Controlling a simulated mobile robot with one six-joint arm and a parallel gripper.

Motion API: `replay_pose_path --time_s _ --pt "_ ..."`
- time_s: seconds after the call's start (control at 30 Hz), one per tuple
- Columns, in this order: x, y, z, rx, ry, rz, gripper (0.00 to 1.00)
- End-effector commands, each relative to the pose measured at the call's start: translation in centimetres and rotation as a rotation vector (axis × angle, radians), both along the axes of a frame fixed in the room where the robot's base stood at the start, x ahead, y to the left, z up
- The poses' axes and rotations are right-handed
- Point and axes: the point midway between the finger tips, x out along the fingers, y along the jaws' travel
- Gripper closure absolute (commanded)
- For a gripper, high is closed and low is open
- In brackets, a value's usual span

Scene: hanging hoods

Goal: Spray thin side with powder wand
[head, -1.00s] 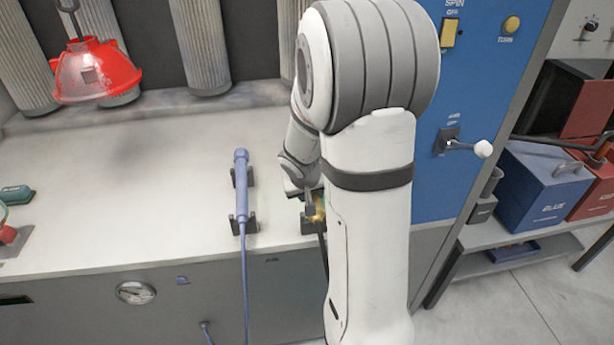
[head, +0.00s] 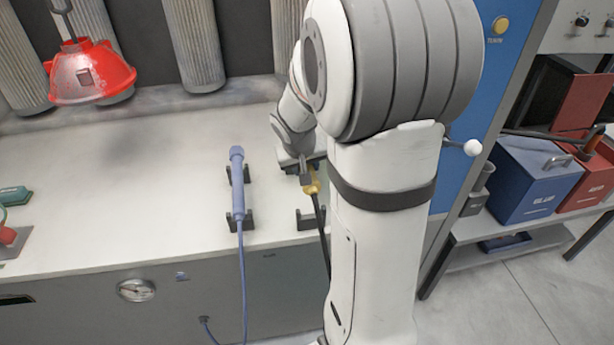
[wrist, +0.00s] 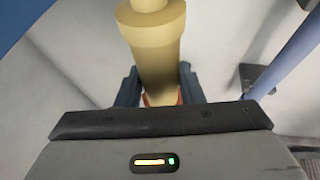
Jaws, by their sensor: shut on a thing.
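My gripper (head: 305,172) is shut on a yellow wand (head: 312,188), with a black hose trailing down from it. In the wrist view the pale yellow wand (wrist: 152,45) stands between the two dark fingers (wrist: 158,92). Its far part in the head view is hidden by my arm. A red hood (head: 92,74) hangs at the upper left, well away from my gripper.
A blue wand (head: 237,185) rests in its cradle (head: 240,224), left of my gripper, its blue hose running down the front. An empty cradle (head: 311,222) stands on the booth's counter edge. A white-knobbed lever (head: 472,148) sticks out at right.

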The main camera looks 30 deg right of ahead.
Motion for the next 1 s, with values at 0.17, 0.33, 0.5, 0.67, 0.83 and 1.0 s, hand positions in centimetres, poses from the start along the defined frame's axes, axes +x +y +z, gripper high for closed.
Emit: replay_pose_path --time_s 0.17,0.33,0.5,0.67,0.83,1.0 --pt "0.1 0.0 2.0 0.000 -0.004 0.000 0.93" --pt "0.0 0.0 3.1 0.000 -0.002 0.002 0.93" --pt "0.1 0.0 4.1 0.000 -0.003 0.001 0.93" --pt "0.1 0.0 5.0 0.000 -0.004 0.001 0.93" --pt "0.1 0.0 6.0 0.000 -0.004 0.001 0.93" --pt "0.1 0.0 6.7 -0.001 -0.003 0.001 0.93"
